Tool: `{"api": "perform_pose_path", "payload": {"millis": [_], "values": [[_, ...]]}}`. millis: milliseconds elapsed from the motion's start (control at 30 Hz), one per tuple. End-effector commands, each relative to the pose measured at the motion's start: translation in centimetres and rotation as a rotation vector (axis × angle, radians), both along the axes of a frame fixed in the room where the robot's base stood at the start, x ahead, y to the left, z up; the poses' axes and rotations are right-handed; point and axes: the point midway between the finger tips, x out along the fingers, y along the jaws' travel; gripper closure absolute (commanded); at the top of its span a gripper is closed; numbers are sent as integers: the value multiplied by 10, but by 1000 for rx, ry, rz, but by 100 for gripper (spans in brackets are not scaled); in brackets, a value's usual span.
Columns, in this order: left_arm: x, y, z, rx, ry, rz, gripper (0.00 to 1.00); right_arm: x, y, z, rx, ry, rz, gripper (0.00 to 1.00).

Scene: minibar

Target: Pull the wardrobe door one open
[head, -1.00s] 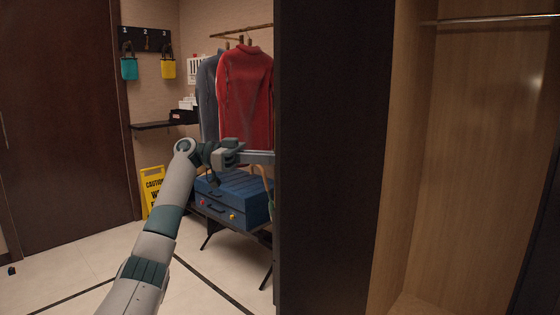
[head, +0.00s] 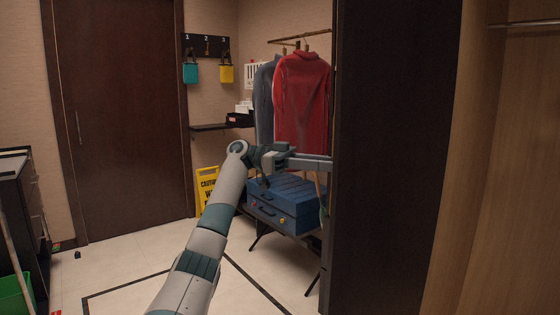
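The wardrobe's pale wood interior (head: 515,170) shows open at the right. A tall dark panel (head: 390,160) stands upright along its left side; it looks like the wardrobe door swung open, but I cannot tell it surely from a side wall. My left arm comes up from the bottom, and its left gripper (head: 312,162) reaches right to the panel's left edge. The fingertips end at or behind that edge, so their opening and any contact are hidden. My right gripper is not in view.
A clothes rail with a red garment (head: 302,100) and a blue case (head: 285,200) on a stand are just left of the panel. A yellow caution sign (head: 206,190) stands behind my arm. A dark cart (head: 20,220) is far left.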

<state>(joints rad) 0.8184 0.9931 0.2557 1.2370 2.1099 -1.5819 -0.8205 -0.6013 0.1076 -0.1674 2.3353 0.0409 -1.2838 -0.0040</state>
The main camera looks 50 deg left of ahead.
Motion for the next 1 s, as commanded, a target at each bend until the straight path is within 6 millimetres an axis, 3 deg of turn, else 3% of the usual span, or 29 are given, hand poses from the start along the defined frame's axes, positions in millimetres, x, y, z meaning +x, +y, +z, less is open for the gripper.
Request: {"api": "perform_pose_path", "payload": {"millis": [600,800,1000], "values": [[-63,100,1,-3,1,3,72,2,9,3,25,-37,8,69],[-76,120,1,-1,0,2,72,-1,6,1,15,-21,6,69],[-82,129,0,0,0,1,72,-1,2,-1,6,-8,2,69]]}}
